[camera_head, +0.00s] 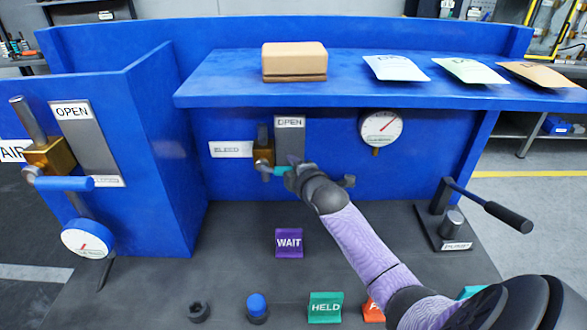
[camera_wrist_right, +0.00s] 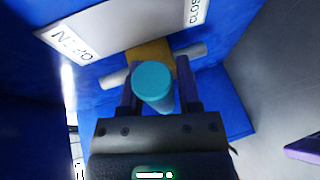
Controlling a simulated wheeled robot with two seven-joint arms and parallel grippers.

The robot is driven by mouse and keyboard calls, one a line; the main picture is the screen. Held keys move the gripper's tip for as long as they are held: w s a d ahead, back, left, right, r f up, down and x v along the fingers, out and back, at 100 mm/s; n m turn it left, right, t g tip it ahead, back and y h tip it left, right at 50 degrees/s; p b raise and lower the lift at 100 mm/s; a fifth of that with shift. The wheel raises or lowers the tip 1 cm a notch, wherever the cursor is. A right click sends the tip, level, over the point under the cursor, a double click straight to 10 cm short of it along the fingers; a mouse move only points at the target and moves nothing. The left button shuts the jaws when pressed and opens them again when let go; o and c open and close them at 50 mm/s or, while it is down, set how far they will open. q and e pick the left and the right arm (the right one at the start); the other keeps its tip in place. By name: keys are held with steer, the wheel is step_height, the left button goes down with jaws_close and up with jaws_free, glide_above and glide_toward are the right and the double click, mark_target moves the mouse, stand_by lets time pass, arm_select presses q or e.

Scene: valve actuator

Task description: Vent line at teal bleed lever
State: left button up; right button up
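The teal bleed lever (camera_wrist_right: 153,82) sits between the two fingers of my right gripper (camera_wrist_right: 160,92) in the right wrist view, its round end facing the camera. The fingers stand on either side of it with small gaps, so the gripper looks open around it. In the head view, the teal lever (camera_head: 282,170) shows as a short piece beside the brass bleed valve (camera_head: 264,153); my right gripper (camera_head: 300,172) hides the rest. The lever points right, below the OPEN plate (camera_head: 290,122). A BLEED label (camera_head: 231,149) is at its left. My left gripper is not in view.
A gauge (camera_head: 381,127) hangs right of the bleed valve. A blue-handled AIR valve (camera_head: 64,183) and another gauge (camera_head: 88,238) are at left. A black-handled lever (camera_head: 490,207) stands at right. WAIT (camera_head: 289,243) and HELD (camera_head: 325,308) signs stand below. A shelf (camera_head: 225,88) overhangs the panel.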

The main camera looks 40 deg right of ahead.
jaws_close()
stand_by(1.1)
